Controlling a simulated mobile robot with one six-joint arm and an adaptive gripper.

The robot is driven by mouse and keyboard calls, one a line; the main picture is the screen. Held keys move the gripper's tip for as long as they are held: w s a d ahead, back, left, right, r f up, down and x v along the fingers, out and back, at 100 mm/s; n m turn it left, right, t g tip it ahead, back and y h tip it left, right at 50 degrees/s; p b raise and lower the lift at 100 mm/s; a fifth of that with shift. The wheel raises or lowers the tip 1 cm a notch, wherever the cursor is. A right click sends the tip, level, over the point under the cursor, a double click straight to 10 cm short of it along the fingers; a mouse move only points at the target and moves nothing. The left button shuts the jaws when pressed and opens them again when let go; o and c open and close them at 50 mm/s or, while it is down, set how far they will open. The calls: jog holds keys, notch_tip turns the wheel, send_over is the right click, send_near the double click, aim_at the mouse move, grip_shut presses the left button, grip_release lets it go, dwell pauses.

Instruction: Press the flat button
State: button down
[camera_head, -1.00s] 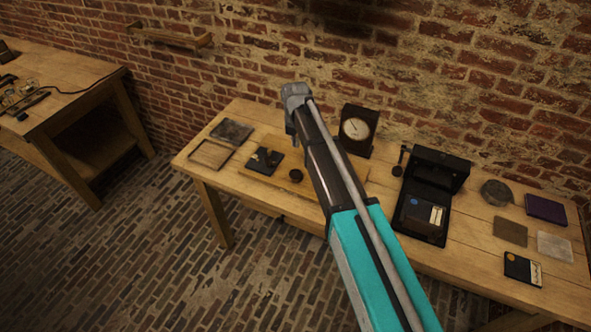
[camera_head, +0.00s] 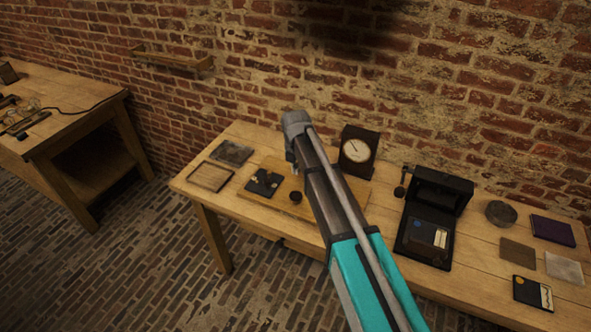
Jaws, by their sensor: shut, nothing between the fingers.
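The round piece may be the flat button, but I cannot tell for sure. A dial instrument (camera_head: 357,150) stands upright at the back of the board. My gripper (camera_head: 291,158) is at the far end of my arm, over the board in the picture and left of the dial. It looks shut and empty; its fingertips are small and hard to make out.
Left of the board lie a wooden frame (camera_head: 210,177) and a dark slab (camera_head: 232,153). Right of my arm are an open black box (camera_head: 443,190), a round grey disc (camera_head: 501,213) and several flat squares and cards. A brick wall (camera_head: 440,80) rises behind.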

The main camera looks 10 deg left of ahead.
aim_at(295, 196)
jog(key=shift+f+b, duration=5.4)
jog(key=shift+f, duration=0.3)
jog(key=shift+f, duration=0.1)
